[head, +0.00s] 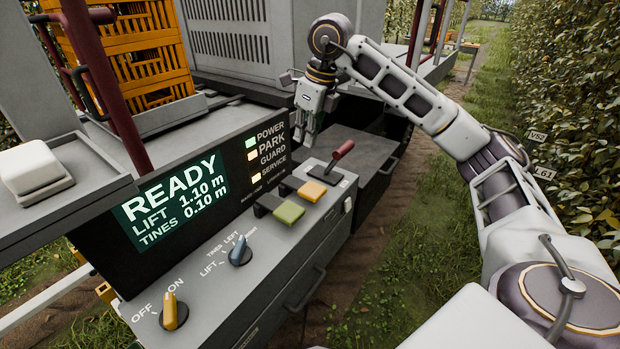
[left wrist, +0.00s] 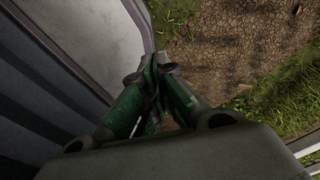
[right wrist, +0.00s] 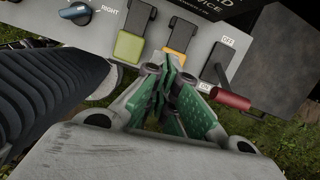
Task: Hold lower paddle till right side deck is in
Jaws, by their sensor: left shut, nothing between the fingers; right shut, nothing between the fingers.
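Two rocker paddles sit on the sloped grey control panel: one with a green face (head: 289,211) and one with a yellow-orange face (head: 311,191). Their labels are too small to read, so I cannot tell which is the lower paddle. My right gripper (head: 306,142) is shut and empty, raised above the panel's far end near the red-handled lever (head: 342,151). In the right wrist view its closed fingers (right wrist: 170,85) show in front of the yellow paddle (right wrist: 180,36); the green paddle (right wrist: 129,46) is left of it. My left gripper (left wrist: 155,85) is shut and empty over bare soil. I cannot pick out the right side deck for certain.
The display (head: 170,203) reads READY, LIFT 1.10 m, TINES 0.10 m. A blue knob (head: 240,250) and a yellow OFF/ON knob (head: 173,311) stand nearer on the panel. Orange crates (head: 130,55) are stacked behind. Grass lies open to the right, beside a hedge (head: 575,100).

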